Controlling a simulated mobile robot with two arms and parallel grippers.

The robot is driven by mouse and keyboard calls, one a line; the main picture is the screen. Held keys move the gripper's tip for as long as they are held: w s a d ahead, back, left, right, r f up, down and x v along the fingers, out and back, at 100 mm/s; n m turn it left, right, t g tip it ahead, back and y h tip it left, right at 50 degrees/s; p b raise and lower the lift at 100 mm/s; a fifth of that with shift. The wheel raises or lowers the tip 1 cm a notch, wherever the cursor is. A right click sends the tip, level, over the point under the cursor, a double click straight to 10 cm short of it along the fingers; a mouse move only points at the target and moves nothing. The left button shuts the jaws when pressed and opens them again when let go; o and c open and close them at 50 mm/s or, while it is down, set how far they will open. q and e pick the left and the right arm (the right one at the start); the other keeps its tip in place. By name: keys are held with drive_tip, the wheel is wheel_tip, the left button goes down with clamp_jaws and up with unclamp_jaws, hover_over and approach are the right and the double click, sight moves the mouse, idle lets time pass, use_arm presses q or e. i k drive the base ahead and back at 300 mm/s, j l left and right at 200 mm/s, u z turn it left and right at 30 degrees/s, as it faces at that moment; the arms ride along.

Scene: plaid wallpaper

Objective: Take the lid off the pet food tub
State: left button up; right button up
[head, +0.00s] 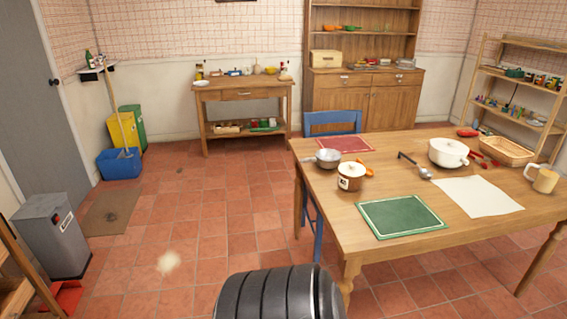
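I cannot make out for certain which thing is the pet food tub. A small white and brown pot (350,178) with a dark label on its side stands near the left edge of the wooden table, and its top looks closed. A grey box-shaped bin (52,236) with a label and a red part at its foot stands on the floor at the left. Neither of my grippers shows in the head view.
The tiled floor at centre left is mostly clear.

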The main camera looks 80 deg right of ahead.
sight(352, 169)
drive_tip(key=z, duration=3.25)
drive_tip(key=i+l+u, duration=0.15)
drive_tip(key=i+j, duration=0.05)
drive_tip(key=i, duration=0.05)
